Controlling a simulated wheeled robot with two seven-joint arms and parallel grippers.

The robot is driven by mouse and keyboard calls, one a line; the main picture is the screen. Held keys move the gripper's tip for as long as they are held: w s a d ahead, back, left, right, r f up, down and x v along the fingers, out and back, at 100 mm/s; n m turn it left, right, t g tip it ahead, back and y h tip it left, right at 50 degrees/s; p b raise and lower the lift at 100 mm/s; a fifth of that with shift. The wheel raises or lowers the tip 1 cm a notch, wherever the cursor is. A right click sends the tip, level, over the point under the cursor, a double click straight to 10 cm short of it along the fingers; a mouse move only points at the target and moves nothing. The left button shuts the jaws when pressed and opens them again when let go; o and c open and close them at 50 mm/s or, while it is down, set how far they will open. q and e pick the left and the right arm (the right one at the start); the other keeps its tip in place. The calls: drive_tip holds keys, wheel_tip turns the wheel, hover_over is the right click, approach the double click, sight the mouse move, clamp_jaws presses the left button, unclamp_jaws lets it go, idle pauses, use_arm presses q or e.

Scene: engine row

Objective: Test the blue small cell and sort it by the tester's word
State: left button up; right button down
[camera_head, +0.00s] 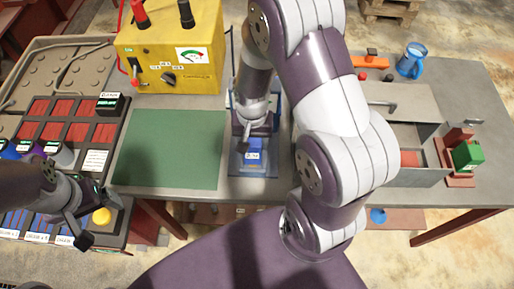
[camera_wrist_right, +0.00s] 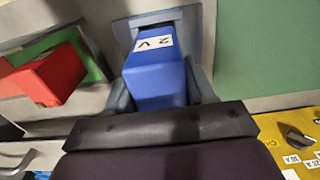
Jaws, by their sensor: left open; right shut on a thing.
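The blue small cell (camera_wrist_right: 155,80), with a white label reading "2 V", is between the fingers of my right gripper (camera_wrist_right: 162,92), which is shut on it. In the head view the cell (camera_head: 252,155) shows below my right gripper (camera_head: 251,141), over a blue-grey tray (camera_head: 262,171); whether it touches the tray is unclear. The yellow tester (camera_head: 150,45) stands at the back left, with a dial, a switch and red and black posts on top. The dial's reading is too small to tell.
A rack (camera_head: 124,125) with red and blue compartments and a few cells stands at left. The green mat (camera_head: 172,145) is bare. At right are a grey bin (camera_head: 415,176), a green block (camera_head: 467,155) and a blue mug (camera_head: 411,62). My right arm hides the table's middle.

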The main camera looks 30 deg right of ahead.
drive_tip(key=f, duration=0.4)
drive_tip(key=shift+w+d+f, duration=0.2)
drive_tip(key=shift+f, duration=0.1)
drive_tip(key=shift+a, duration=0.1)
drive_tip(key=shift+f, duration=0.15)
drive_tip(key=shift+c, duration=1.9)
unclamp_jaws()
wheel_tip(320, 180, up, 12)
drive_tip(key=shift+s, duration=0.15)
drive_tip(key=s+n, duration=0.1)
drive_tip(key=n, duration=0.1)
drive_tip(key=s+a+r+n+t, duration=0.1)
drive_tip(key=s+n, duration=0.1)
drive_tip(key=s+a+r+n, duration=0.1)
drive_tip(key=n, duration=0.1)
drive_tip(key=shift+s+a+r+n, duration=0.15)
drive_tip(key=shift+a+r+n, duration=0.1)
drive_tip(key=shift+n, duration=0.05)
